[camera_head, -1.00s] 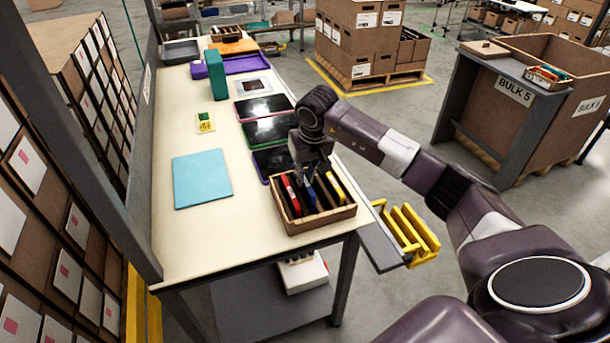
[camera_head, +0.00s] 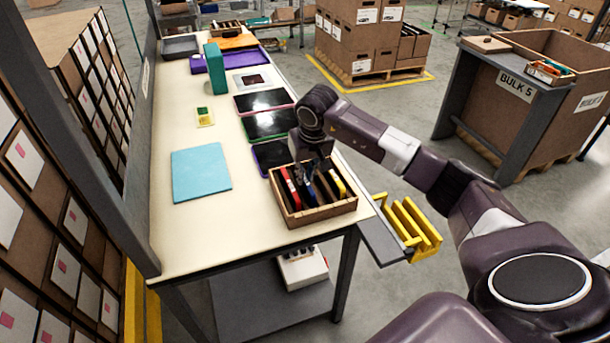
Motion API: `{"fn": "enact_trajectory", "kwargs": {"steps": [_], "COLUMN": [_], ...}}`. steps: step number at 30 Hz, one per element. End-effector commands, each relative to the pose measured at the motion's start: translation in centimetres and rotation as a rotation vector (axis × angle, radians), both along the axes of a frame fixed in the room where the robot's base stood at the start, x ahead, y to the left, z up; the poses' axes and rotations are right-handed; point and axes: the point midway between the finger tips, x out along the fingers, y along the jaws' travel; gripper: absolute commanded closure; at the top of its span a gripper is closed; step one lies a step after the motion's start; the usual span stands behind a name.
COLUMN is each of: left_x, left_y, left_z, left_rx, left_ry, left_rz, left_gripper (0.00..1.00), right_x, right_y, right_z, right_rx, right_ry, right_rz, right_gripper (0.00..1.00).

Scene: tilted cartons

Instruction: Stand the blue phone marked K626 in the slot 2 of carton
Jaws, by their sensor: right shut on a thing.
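The open brown carton (camera_head: 318,214) sits at the near right corner of the table, its slots divided by dark partitions. A red phone (camera_head: 290,188) stands in its left part and a yellow one (camera_head: 336,182) near its right end. The blue phone (camera_head: 308,188) is in the carton between them, under my right gripper (camera_head: 314,172). That gripper points down at the carton and is shut on the blue phone. Its fingertips are partly hidden, and the K626 mark and slot numbers are too small to read. My left gripper is out of view.
Dark tablets (camera_head: 270,125) lie in a row behind the carton. A light blue folder (camera_head: 201,172) lies to the left, with a small yellow and green item (camera_head: 204,117) and a teal box (camera_head: 215,70) farther back. A yellow rack (camera_head: 412,225) hangs off the table's right side.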

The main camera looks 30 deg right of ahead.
Motion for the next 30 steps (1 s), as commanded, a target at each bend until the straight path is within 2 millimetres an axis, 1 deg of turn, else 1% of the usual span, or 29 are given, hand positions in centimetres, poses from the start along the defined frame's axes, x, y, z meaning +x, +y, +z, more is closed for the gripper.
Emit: {"fn": "enact_trajectory", "kwargs": {"steps": [16,26,27,30], "left_x": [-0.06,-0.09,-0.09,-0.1], "left_y": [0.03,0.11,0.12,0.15], "left_z": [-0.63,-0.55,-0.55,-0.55], "left_rx": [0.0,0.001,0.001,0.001], "left_ry": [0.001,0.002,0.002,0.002], "left_rz": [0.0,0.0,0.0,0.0], "left_gripper": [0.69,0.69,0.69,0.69], "right_x": [0.06,0.04,0.04,0.03], "right_y": [-0.01,0.0,0.0,0.0], "right_z": [-0.55,-0.5,-0.5,-0.51], "right_rx": [0.0,0.001,0.001,0.001], "right_ry": [-0.002,-0.001,-0.001,-0.001], "right_rz": [0.0,0.0,0.0,0.0], "right_gripper": [1.0,1.0,0.87,0.76]}}
